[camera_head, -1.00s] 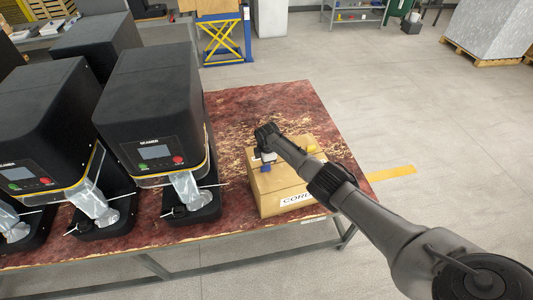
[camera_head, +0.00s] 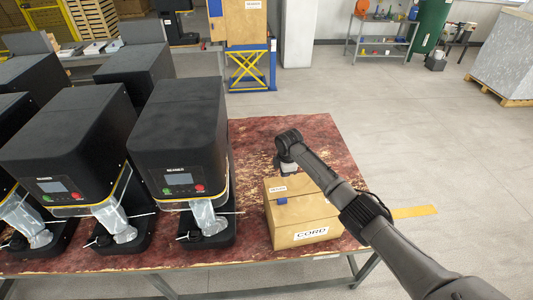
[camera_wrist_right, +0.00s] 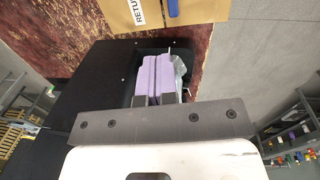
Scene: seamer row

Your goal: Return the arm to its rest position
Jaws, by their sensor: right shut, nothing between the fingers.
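My right arm reaches in from the right in the head view, its wrist above the back of a cardboard box (camera_head: 305,222) marked CORD. My right gripper shows in the right wrist view (camera_wrist_right: 158,64) with its two lilac fingers together and nothing between them. In the head view the fingertips are too small to make out. The box also shows at the top of the right wrist view (camera_wrist_right: 195,12), apart from the fingers. My left gripper is not in view.
Black seamer machines (camera_head: 180,125) with screens and buttons stand in a row on the left of the red, worn table (camera_head: 255,135). A blue item (camera_head: 282,200) is on the box. A yellow and blue lift (camera_head: 250,70) stands behind.

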